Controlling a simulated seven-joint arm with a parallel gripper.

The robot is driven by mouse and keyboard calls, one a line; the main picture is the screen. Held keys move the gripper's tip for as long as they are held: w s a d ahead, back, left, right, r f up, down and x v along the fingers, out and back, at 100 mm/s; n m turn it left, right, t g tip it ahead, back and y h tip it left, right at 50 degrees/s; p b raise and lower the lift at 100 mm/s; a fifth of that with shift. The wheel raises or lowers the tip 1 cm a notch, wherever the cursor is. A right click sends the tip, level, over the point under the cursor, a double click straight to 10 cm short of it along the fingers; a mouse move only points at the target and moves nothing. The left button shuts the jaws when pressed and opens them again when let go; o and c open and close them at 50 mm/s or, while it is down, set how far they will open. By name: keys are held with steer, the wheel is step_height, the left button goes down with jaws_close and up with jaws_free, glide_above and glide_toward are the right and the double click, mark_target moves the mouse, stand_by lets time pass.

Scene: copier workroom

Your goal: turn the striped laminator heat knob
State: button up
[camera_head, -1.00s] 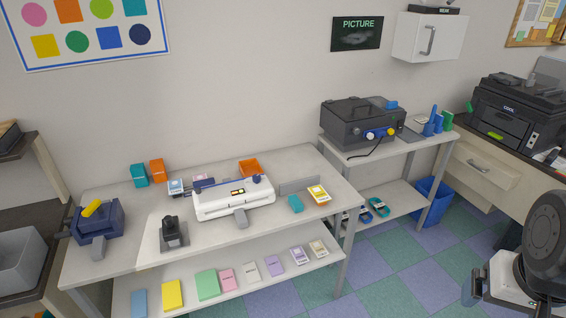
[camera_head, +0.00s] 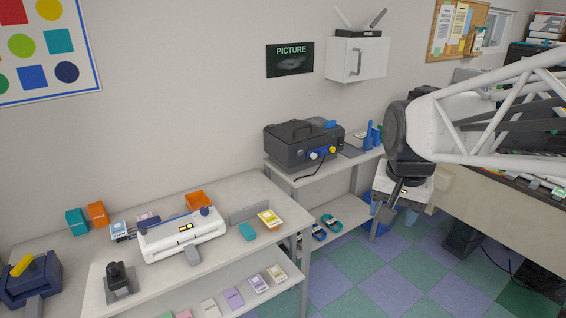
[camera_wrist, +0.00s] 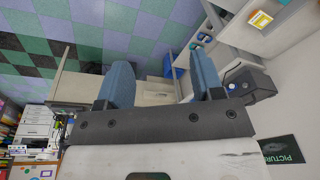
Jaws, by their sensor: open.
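A dark grey boxy machine (camera_head: 290,150) with a top handle stands on the small back table. Its front has a white knob (camera_head: 314,155) with blue beside it and a yellow knob (camera_head: 332,150); stripes are too small to make out. In the wrist view the machine (camera_wrist: 252,84) shows at the right, partly behind a finger. My gripper (camera_head: 394,212) hangs right of and nearer than the machine, well apart from it. Its blue fingers are spread and empty in the wrist view (camera_wrist: 161,70).
A white device (camera_head: 183,236) and small boxes stand on the front table (camera_head: 240,196). A black cable hangs from the dark machine. Blue items (camera_head: 370,134) stand right of it. A white cabinet (camera_head: 357,60) hangs above. Checkered floor before the tables is open.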

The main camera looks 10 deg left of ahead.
steer(key=w+a+m, duration=0.2)
steer(key=w+a, duration=0.9)
steer(key=w, duration=0.1)
steer(key=m+g, duration=0.2)
steer(key=m, duration=0.3)
glide_above(204, 209)
step_height(204, 209, down, 23)
steer(key=shift+a+r, duration=0.1)
steer(key=shift+f, duration=3.85)
steer(key=shift+c, duration=0.4)
